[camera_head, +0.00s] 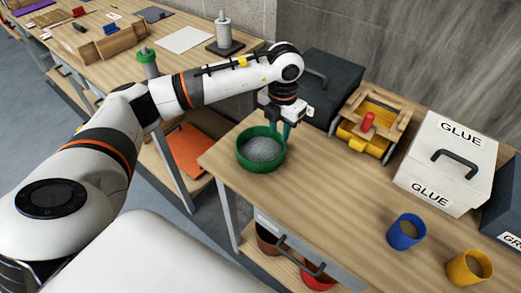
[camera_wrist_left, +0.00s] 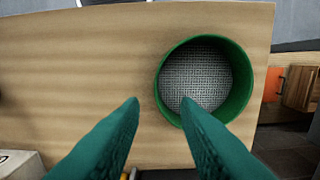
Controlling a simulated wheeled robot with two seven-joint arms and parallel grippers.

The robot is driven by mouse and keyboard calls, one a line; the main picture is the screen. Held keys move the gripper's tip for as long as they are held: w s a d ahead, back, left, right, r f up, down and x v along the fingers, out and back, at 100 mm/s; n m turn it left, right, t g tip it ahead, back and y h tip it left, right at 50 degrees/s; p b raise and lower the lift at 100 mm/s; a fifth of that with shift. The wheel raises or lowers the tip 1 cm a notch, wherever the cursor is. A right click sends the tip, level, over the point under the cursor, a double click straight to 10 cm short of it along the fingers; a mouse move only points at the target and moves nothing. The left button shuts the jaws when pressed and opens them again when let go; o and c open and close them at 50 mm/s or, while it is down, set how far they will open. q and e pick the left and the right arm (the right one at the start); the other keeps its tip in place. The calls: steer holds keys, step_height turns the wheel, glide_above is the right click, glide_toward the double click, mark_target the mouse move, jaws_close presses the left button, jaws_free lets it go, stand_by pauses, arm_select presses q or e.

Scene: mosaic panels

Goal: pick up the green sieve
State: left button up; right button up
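The green sieve (camera_head: 262,164) is a round green ring with a grey mesh bottom. It sits on the wooden workbench near its left end, and it also shows in the left wrist view (camera_wrist_left: 242,85). My left gripper (camera_head: 280,133) is at the sieve's far right side in the head view, pointing down. In the wrist view its teal fingers (camera_wrist_left: 161,103) are apart, with nothing gripped between them. The sieve's rim lies partly between the fingertips, and one fingertip overlaps the sieve. I cannot tell the fingertips' height over the rim. My right gripper is not in view.
A dark case (camera_head: 331,80), a wooden rack with a yellow part (camera_head: 362,140) and a white GLUE box (camera_head: 440,165) line the bench's back. A blue cup (camera_head: 406,232) and a yellow cup (camera_head: 469,268) stand at the right. The bench middle is clear.

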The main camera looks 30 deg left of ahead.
arm_select(q)
steer(key=p, duration=0.2)
glide_above(279, 157)
steer(key=f, duration=0.6)
steer(key=shift+a, duration=0.3)
steer(key=f+p, duration=0.1)
steer(key=f, duration=0.1)
steer(key=f+p, duration=0.2)
steer(key=shift+w+d+f, duration=0.15)
steer(key=shift+d+f, duration=0.05)
steer(key=shift+f, duration=0.5)
jaws_close()
